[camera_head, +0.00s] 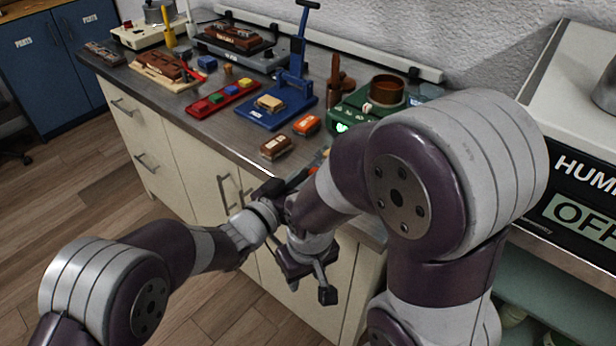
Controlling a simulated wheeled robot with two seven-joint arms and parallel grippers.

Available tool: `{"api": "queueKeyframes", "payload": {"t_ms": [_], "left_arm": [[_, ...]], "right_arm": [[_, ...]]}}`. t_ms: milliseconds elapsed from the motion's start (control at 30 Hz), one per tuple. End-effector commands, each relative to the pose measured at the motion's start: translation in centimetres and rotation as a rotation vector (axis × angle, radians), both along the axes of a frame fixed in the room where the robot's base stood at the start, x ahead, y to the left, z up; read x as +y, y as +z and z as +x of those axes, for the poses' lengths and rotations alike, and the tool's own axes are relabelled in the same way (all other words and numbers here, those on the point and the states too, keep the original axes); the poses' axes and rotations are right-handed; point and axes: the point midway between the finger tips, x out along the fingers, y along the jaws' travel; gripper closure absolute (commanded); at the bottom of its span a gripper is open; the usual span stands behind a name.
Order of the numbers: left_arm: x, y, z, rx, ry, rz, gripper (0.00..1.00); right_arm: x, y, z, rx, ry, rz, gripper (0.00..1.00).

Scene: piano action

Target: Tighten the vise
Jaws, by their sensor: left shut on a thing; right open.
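My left gripper (296,182) is at the front edge of the bench. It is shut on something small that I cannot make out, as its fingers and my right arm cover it. My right gripper (308,288) is lower, in front of the cream cabinet doors. It points down with its fingers apart and nothing between them. I cannot make out a vise for certain. A small grey part with orange-red bits (318,163) shows just beyond my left gripper at the bench edge, and the rest of that area is hidden behind my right arm.
The grey bench (215,135) holds a blue lever press (288,95), a red tray with coloured blocks (222,97), brown and orange blocks (307,125) and a green device (360,112). The floor at left is clear.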

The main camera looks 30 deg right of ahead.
Motion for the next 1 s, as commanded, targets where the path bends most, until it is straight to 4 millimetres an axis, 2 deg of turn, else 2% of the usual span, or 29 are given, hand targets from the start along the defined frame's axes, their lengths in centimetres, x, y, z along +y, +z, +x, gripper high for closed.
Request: {"api": "queueKeyframes", "payload": {"t_ms": [267,467,1000], "left_arm": [[-0.1,-0.1,0.0,-0.015,-0.001,0.008,0.98],[-0.1,-0.3,-0.1,-0.090,-0.001,0.039,0.98],[-0.2,-0.5,-0.3,-0.533,0.000,0.221,0.98]], "right_arm": [[0.0,-0.2,0.0,0.000,0.000,0.000,0.57],[0.0,-1.0,0.0,0.000,0.000,0.000,0.57],[0.0,-5.2,0.0,0.000,0.000,0.000,0.57]]}}
